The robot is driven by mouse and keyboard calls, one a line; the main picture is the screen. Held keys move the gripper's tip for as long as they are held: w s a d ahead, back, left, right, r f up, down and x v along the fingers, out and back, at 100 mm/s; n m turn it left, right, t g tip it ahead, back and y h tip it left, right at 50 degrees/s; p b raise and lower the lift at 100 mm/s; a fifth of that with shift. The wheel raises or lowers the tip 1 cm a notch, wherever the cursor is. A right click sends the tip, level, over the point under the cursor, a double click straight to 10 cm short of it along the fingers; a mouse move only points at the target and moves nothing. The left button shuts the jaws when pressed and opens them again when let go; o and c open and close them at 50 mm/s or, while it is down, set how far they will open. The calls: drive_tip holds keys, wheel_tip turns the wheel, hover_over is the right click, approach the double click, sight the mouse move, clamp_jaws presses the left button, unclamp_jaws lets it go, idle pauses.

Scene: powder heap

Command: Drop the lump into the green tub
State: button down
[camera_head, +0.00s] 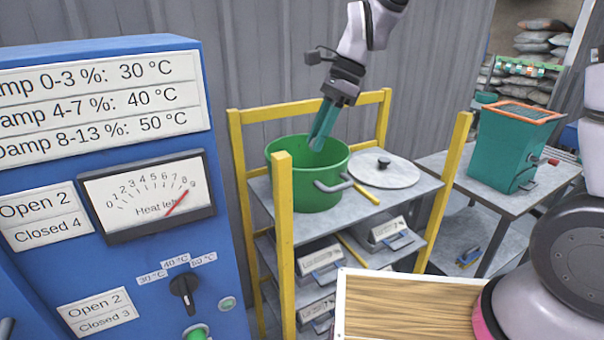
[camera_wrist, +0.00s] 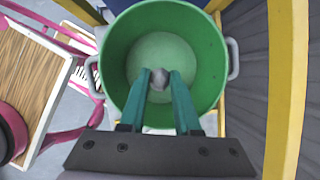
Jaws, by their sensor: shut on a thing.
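The green tub (camera_head: 305,190) stands on the top shelf of a yellow-framed rack, open at the top, with grey handles at its sides. My gripper (camera_head: 318,143) points down at the tub, its teal fingertips over or just inside the rim. In the wrist view the tub (camera_wrist: 112,62) is below the fingers and its pale bottom shows. The grey lump (camera_wrist: 160,79) is held between the fingertips of my gripper (camera_wrist: 160,84). In the head view the lump is hidden.
A round grey lid (camera_head: 384,174) with a dark knob lies right of the tub. Yellow posts (camera_head: 284,245) rise around the rack (camera_head: 268,190). A blue panel (camera_head: 225,270) with a heat dial stands at left. A teal bin (camera_head: 505,150) stands on a side table at right.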

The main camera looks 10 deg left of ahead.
drive_tip(key=shift+f, duration=0.1)
drive_tip(key=c, duration=0.5)
unclamp_jaws()
drive_tip(key=shift+c, duration=0.2)
drive_tip(key=v, duration=1.1)
drive_tip(key=s+d+r+n+t, duration=0.2)
drive_tip(key=d+n+t, duration=0.1)
drive_tip(key=d, duration=0.6)
drive_tip(key=s+d+r+n+t+h, duration=0.1)
drive_tip(key=s+d+r+n+t, duration=0.1)
drive_tip(key=d, duration=0.6)
drive_tip(key=s+d+r+n+t+h, duration=0.1)
drive_tip(key=s+d+r+n+t, duration=0.1)
drive_tip(key=d, duration=0.7)
drive_tip(key=shift+s+d+r+n+t, duration=0.3)
drive_tip(key=shift+s+n+t, duration=0.55)
drive_tip(key=shift+t, duration=0.35)
